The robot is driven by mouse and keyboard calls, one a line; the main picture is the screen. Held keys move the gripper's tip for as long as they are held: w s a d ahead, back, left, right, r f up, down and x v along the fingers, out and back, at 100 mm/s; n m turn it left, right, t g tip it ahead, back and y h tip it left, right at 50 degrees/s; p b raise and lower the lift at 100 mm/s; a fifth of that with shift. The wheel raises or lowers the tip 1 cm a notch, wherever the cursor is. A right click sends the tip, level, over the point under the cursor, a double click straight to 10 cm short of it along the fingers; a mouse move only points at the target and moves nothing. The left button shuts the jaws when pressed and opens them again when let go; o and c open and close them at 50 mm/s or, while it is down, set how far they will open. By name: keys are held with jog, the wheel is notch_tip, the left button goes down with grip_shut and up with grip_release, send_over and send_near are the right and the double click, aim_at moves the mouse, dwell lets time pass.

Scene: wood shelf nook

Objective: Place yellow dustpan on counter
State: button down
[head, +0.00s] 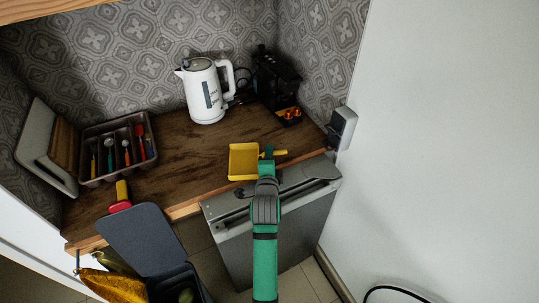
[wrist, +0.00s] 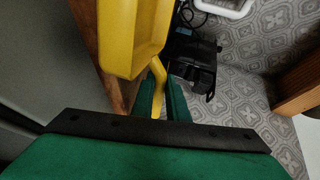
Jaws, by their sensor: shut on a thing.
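The yellow dustpan (head: 243,162) is at the front edge of the wooden counter (head: 190,160), in the middle of the head view. In the wrist view the pan (wrist: 132,38) fills the upper middle, and the handle (wrist: 158,88) runs down between my green fingers. My gripper is shut on the handle. I cannot tell whether the pan touches the counter or hangs just above it.
A white kettle (head: 204,92) and a black coffee machine (head: 276,82) stand at the back. A cutlery tray (head: 118,148) is at left. The counter's middle is clear.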

jog(key=shift+f, duration=0.2)
jog(key=c, duration=1.7)
grip_release()
jog(key=shift+c, duration=0.2)
jog(key=v, duration=1.2)
jog(key=s+a+f+n+y, duration=0.1)
jog(key=s+f+n, duration=0.4)
jog(key=s, duration=0.4)
jog(key=s+f+n, duration=0.4)
jog(key=s+f, duration=0.2)
jog(key=s, duration=0.4)
jog(key=s+a+r+n+y, duration=0.1)
jog(key=s+n, duration=0.8)
jog(key=s, duration=1.2)
jog(key=shift+s+a+r, duration=0.2)
jog(key=shift+a+r, duration=0.35)
jog(key=shift+r, duration=0.15)
